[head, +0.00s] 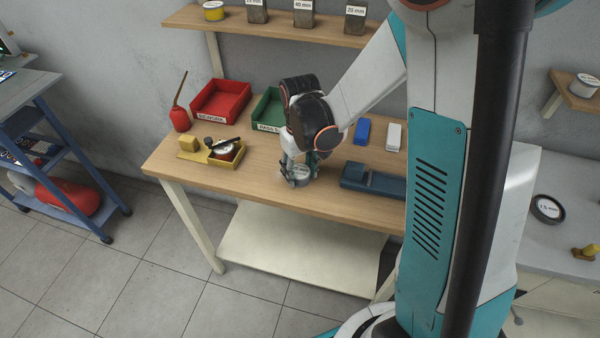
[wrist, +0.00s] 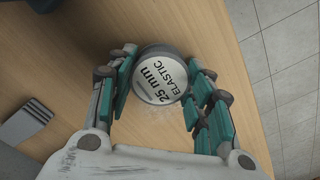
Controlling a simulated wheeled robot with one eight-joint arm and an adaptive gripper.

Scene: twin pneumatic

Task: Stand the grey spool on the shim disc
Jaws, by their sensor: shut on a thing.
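The grey spool (wrist: 163,80), with a white top label reading "25 mm ELASTIC", is between the teal fingers of my gripper (wrist: 168,68). My gripper is shut on it. In the head view the spool (head: 300,176) shows below my gripper (head: 299,170), upright at or just above the wooden bench near its front edge. I cannot tell whether its base touches the bench. I cannot pick out the shim disc with certainty; a dark round piece with a white label (head: 548,208) lies on the pale right-hand table.
The bench (head: 255,180) also holds a red bin (head: 220,100), a green bin (head: 268,108), a yellow tray (head: 228,153) and a blue-grey tool (head: 374,181) right of my gripper. A shelf (head: 275,27) with labelled blocks runs behind. A yellow-topped piece (head: 587,251) stands on the right-hand table.

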